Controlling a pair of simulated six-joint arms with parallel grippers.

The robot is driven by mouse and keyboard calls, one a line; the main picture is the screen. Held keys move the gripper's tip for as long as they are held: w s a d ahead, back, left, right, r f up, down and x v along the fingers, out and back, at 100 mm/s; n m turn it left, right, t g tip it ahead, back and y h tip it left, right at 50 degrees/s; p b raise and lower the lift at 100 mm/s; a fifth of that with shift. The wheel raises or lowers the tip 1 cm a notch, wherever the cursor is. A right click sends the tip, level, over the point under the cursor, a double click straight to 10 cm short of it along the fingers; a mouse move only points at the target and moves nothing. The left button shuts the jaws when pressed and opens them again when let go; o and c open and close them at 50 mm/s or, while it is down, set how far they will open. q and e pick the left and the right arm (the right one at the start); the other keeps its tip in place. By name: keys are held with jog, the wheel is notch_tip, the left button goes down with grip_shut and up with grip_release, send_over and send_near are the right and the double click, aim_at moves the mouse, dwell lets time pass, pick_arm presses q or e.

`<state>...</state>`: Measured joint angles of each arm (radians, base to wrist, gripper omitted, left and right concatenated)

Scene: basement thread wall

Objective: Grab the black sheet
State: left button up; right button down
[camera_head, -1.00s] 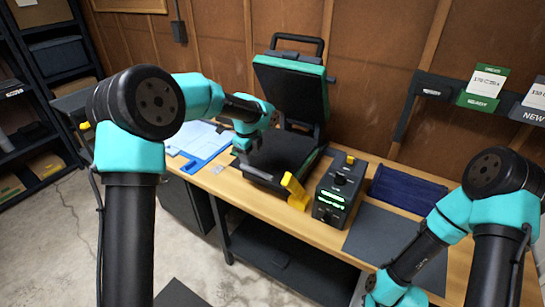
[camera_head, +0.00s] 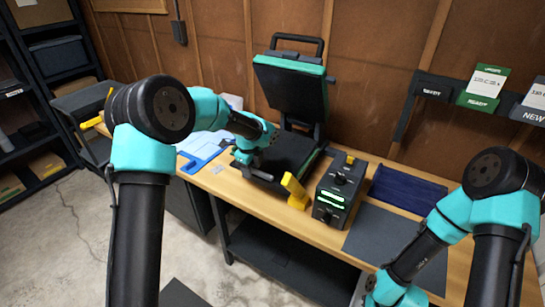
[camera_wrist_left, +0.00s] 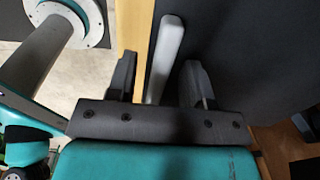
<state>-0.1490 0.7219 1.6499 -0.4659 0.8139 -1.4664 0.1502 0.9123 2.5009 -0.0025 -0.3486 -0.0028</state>
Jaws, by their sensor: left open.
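A flat black sheet-like surface (camera_head: 290,150) lies on the lower bed of the open press; I cannot tell a separate sheet from the bed itself. In the left wrist view a large dark flat surface (camera_wrist_left: 245,50) fills the upper right. My left gripper (camera_head: 250,170) is at the near left edge of the press bed. In the left wrist view its two fingers (camera_wrist_left: 157,80) are apart, with a light grey bar (camera_wrist_left: 167,50) showing between them; contact is not clear. My right arm is at the lower right, and its fingers are out of the picture.
The raised press lid (camera_head: 292,85) stands behind the bed. A yellow-handled piece (camera_head: 295,190) and a black control box (camera_head: 336,190) are to the right.

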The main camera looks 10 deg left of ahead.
dwell(0.4)
pick_arm(q)
grip_shut()
